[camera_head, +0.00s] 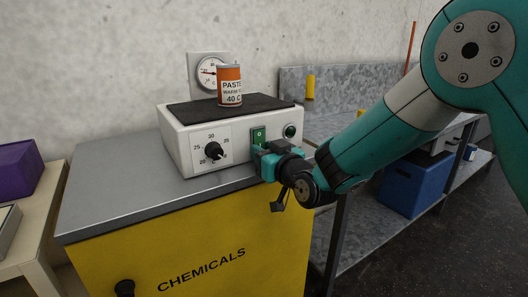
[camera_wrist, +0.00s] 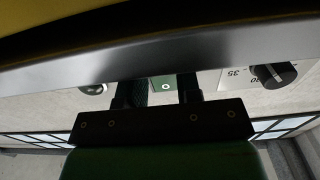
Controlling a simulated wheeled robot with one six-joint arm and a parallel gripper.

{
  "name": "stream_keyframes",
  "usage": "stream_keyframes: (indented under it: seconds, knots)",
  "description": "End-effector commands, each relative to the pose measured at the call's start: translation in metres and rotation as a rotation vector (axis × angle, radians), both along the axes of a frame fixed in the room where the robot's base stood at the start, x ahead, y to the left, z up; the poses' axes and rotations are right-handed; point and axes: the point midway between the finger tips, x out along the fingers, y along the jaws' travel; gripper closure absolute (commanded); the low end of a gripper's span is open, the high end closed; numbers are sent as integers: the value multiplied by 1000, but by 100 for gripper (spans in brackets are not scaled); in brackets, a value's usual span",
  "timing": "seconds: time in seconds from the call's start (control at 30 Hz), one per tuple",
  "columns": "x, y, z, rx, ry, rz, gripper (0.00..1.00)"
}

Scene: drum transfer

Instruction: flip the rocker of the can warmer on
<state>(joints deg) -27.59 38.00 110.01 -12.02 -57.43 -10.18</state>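The can warmer (camera_head: 205,135) is a white box with a dark top pad, standing on the cabinet. Its green rocker plate (camera_head: 258,136) is on the front, between a black dial (camera_head: 213,150) and a round dark green lamp (camera_head: 290,131). An orange and white paste can (camera_head: 230,86) stands upright on the pad. My gripper (camera_head: 262,155) is right in front of the rocker plate and hides its lower part. In the wrist view, my gripper's two fingers (camera_wrist: 162,92) are apart, with the green rocker plate (camera_wrist: 164,80) showing between them. I cannot tell whether they touch it or which way the rocker is tipped.
The yellow chemicals cabinet (camera_head: 200,255) has a grey top (camera_head: 110,190) with free room left of the warmer. A wall gauge (camera_head: 209,72) hangs behind the can. A metal bench (camera_head: 320,125) with a blue bin (camera_head: 412,185) below is at right.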

Motion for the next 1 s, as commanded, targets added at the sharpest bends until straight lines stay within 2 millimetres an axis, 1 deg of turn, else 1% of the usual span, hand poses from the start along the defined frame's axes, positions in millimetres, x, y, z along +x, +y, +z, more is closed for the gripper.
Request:
stream_keyframes:
  seconds: [0.03,0.07,0.1,0.27,0.5,0.7,0.87,0.9,0.97,1.0]
  knots:
    - [0,0,0,0,0,0,84]
    - [0,0,0,0,0,0,91]
    - [0,0,0,0,0,0,92]
    - [0,0,-2,4,-7,0,92]
    - [1,1,-8,42,-60,1,92]
    - [2,1,-3,57,-82,0,92]
    - [2,1,-2,56,-81,0,92]
    - [2,1,-2,56,-81,0,66]
    - [2,1,-2,55,-81,0,52]
    - [2,1,-2,55,-81,0,43]
